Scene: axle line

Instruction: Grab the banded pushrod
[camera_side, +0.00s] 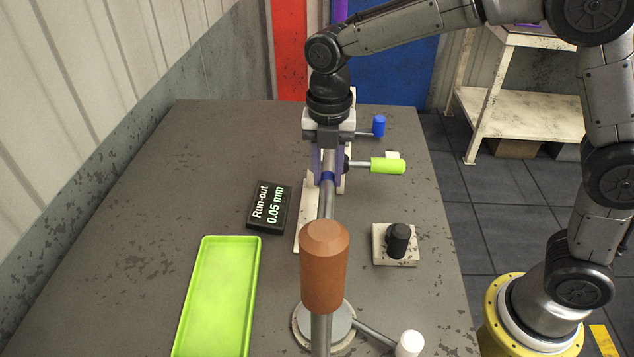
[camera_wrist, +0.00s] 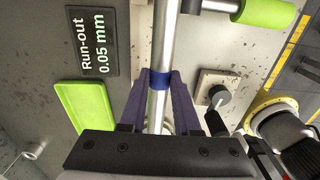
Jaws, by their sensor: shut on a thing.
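The banded pushrod (camera_side: 326,202) is a silver rod with a blue band. My gripper (camera_side: 328,168) has purple fingers, one on each side of the rod around the band. In the wrist view my gripper (camera_wrist: 161,84) is shut on the rod. The rod's far end is hidden behind my wrist in the side view, and its near end is hidden behind the brown handle.
A brown handle (camera_side: 325,268) stands in front, above a round base. A run-out display (camera_side: 267,206) reads 0.05 mm. A green tray (camera_side: 218,300) lies at left. A black knob (camera_side: 398,240) sits on a plate at right. Green (camera_side: 388,165) and blue (camera_side: 379,125) handles stick out right.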

